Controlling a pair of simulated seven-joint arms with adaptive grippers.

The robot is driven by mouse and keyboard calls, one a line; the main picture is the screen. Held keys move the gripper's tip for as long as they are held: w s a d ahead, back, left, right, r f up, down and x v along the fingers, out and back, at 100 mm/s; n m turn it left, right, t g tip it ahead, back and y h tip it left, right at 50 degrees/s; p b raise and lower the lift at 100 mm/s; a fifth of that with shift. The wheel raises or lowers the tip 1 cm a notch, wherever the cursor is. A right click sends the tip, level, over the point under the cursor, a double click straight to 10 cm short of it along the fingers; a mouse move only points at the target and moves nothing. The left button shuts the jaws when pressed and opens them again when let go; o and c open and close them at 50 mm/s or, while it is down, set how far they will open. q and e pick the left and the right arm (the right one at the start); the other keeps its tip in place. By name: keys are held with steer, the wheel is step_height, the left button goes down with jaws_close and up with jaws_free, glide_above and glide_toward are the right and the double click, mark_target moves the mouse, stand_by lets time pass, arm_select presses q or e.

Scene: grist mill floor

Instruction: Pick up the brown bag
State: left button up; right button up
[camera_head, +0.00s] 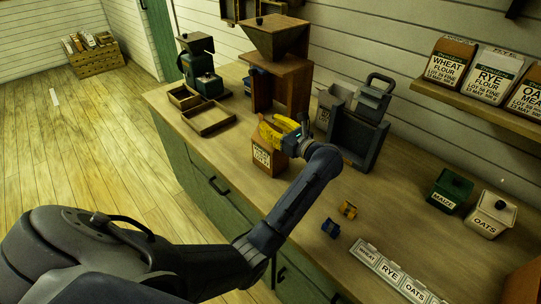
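The brown bag (264,160) stands upright on the wooden counter, in front of the wooden mill with the hopper. It has a pale printed label on its front. My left gripper (275,130), with yellow fingers, is at the top of the bag. The fingers cover the bag's upper edge, so I cannot tell whether they are closed on it or only around it. The bag appears to rest on the counter. My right gripper is not in view.
The wooden mill (276,75) stands close behind the bag, and a grey metal machine (352,135) stands to its right. Wooden trays (209,118) lie to the left.

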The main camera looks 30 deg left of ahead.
arm_select(q)
jaws_close()
stand_by(0.6)
